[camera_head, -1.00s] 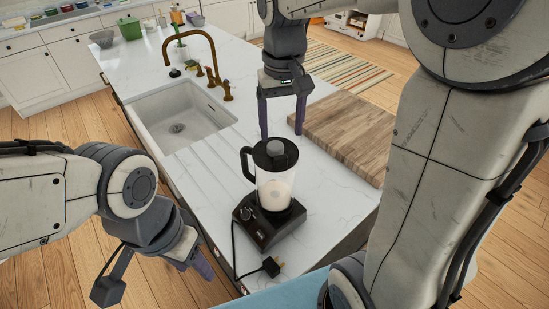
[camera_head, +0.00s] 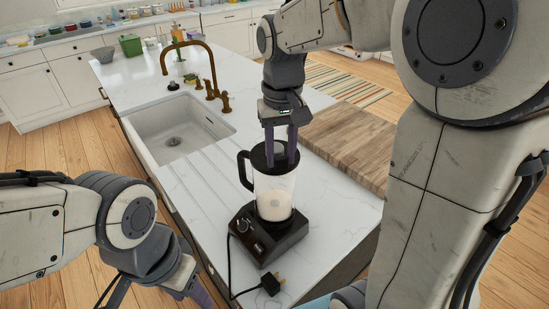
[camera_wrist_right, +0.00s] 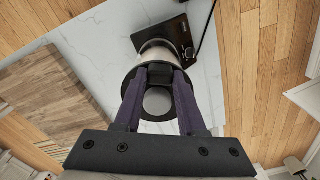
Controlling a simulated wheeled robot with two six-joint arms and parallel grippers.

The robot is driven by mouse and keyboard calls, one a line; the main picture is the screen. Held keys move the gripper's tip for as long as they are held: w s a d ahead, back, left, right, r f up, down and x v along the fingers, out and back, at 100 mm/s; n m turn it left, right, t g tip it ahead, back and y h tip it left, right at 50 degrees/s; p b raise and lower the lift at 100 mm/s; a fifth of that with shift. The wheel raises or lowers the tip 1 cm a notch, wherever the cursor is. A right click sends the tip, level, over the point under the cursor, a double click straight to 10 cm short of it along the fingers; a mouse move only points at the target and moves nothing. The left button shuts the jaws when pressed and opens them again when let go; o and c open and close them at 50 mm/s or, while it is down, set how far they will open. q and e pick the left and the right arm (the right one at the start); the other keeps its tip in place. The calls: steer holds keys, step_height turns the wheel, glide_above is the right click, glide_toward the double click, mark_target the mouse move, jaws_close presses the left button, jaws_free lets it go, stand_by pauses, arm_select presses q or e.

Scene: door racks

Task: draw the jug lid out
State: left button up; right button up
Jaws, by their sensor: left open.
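The jug (camera_head: 275,196) is a clear vessel with a black handle, holding something pale, and stands upright on a black blender base (camera_head: 268,236). My right gripper (camera_head: 280,162) points down at the lid, one finger on each side of the knob. I cannot tell whether the fingers touch it. My left gripper (camera_head: 188,294) is low at the left, off the counter's edge, open and away from the jug.
A wooden board (camera_head: 350,143) lies right of the jug. A white sink (camera_head: 175,130) with a brass tap (camera_head: 208,70) is behind to the left. A plug (camera_head: 270,284) and cord lie at the counter's front. The counter between sink and jug is clear.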

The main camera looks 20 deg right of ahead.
jaws_close()
steer(key=shift+r+p, duration=2.15)
steer(key=shift+r, duration=0.15)
